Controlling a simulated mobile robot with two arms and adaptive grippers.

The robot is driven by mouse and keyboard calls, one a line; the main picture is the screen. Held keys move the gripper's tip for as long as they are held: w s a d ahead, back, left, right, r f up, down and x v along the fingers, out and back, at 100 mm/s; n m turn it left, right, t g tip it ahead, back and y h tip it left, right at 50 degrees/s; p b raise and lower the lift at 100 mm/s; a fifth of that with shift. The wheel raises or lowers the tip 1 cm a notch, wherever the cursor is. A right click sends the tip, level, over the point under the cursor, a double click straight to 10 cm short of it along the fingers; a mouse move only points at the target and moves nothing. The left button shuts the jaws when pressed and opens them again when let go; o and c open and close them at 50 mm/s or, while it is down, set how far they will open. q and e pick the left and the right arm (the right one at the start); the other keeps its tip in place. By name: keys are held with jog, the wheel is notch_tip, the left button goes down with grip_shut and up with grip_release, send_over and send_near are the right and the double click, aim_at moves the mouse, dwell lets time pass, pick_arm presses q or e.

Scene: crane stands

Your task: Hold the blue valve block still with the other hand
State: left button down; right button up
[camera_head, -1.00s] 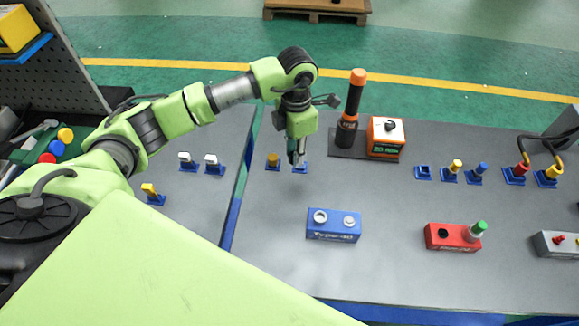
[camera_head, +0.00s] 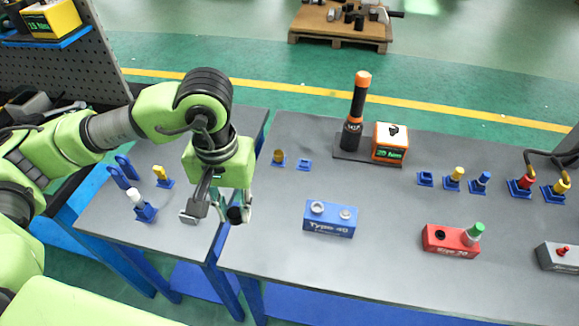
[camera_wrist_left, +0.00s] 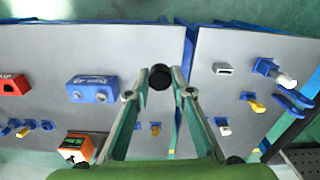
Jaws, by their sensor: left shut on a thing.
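The blue valve block (camera_head: 330,220) stands on the grey table, with two round pale fittings on top. It also shows in the left wrist view (camera_wrist_left: 93,90), left of the fingers. My left gripper (camera_head: 236,208) is left of the block, over the table's left part, apart from the block. In the left wrist view its fingertips (camera_wrist_left: 160,90) are closed on a small dark round piece (camera_wrist_left: 160,76). The rest of that piece is hidden. My right gripper is in neither view, and no hand touches the block.
A red block (camera_head: 450,241) with a green-topped piece stands to the right. An orange box (camera_head: 390,143) and a black-and-orange tool (camera_head: 356,112) stand behind. The table around the blue block is clear.

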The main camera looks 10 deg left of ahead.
pick_arm(q)
jog(key=shift+s+a+m, duration=0.1)
jog(key=shift+s+m, duration=0.3)
jog(key=shift+s, duration=0.3)
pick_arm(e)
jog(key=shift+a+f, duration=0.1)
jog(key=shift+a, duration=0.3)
pick_arm(q)
jog(key=w+d+f+n+p, duration=0.1)
jog(key=w+d+n, duration=0.3)
jog(key=w+d, duration=1)
jog(key=shift+d+f, duration=0.6)
jog(key=shift+f, duration=0.05)
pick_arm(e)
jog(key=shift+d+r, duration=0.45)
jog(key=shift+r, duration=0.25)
pick_arm(q)
jog(key=shift+w, duration=0.1)
